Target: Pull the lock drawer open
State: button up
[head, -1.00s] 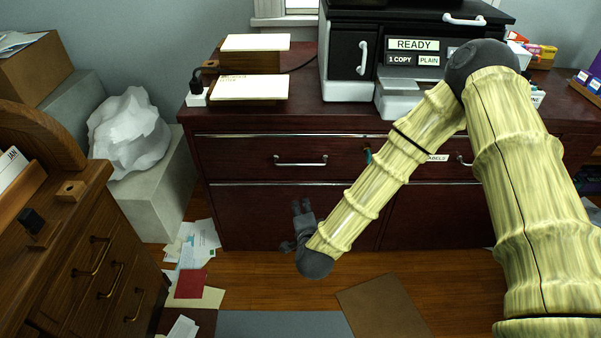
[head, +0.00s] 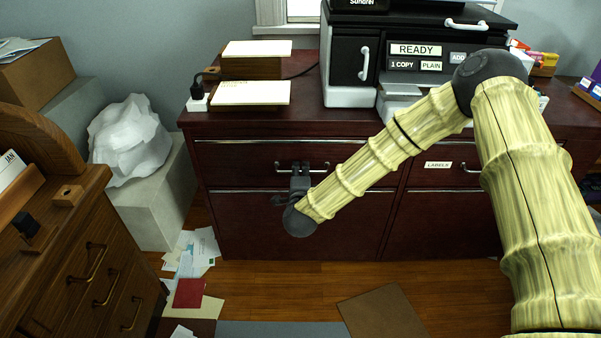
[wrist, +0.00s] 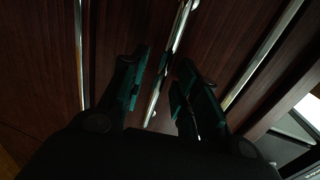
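The upper left drawer (head: 232,167) of the dark red wooden cabinet looks shut, its front flush. Its silver bar handle (head: 320,166) shows in the head view, partly hidden by my gripper (head: 300,174). In the wrist view, my gripper (wrist: 161,68) is open, with one dark finger on each side of the bar handle (wrist: 172,55). The bar runs between the fingers; I cannot tell whether either finger touches it. My arm hides the right part of the drawer front, including the lock area.
A "LABELS" drawer (head: 437,165) sits to the right, partly behind my arm. A copier (head: 349,95) and paper stacks (head: 250,93) stand on the cabinet top. A wooden desk (head: 85,240) is at left. Loose papers (head: 195,250) lie on the floor before the cabinet.

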jog(key=shift+w+f, duration=0.15)
jog(key=shift+w, duration=0.5)
jog(key=shift+c, duration=0.5)
grip_shut()
jog(key=shift+a, duration=0.1)
